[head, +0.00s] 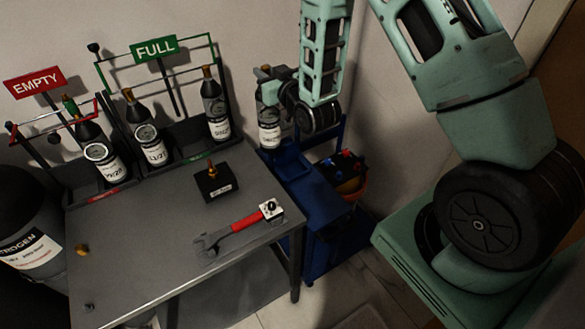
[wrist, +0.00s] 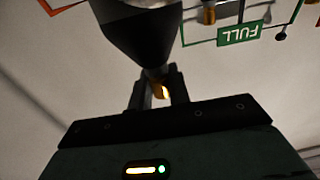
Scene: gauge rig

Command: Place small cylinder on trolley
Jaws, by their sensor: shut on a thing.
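My gripper (head: 266,74) is shut on the valve end of a small cylinder (head: 269,132), which has a dark body and a white label. The cylinder hangs upright below it, over the left part of the blue trolley (head: 325,208). I cannot tell whether its base touches the trolley. In the wrist view my gripper (wrist: 158,92) grips near the brass valve, and the dark cylinder (wrist: 140,30) extends up out of the frame. The trolley stands right of the table; my arm's forearm is above it.
The grey table (head: 150,240) carries racks with several small cylinders under the FULL sign (head: 154,48) and the EMPTY sign (head: 34,82). A red-handled wrench (head: 240,226) and a black block (head: 216,182) lie on it. A dark box (head: 343,172) with coloured knobs sits by the trolley.

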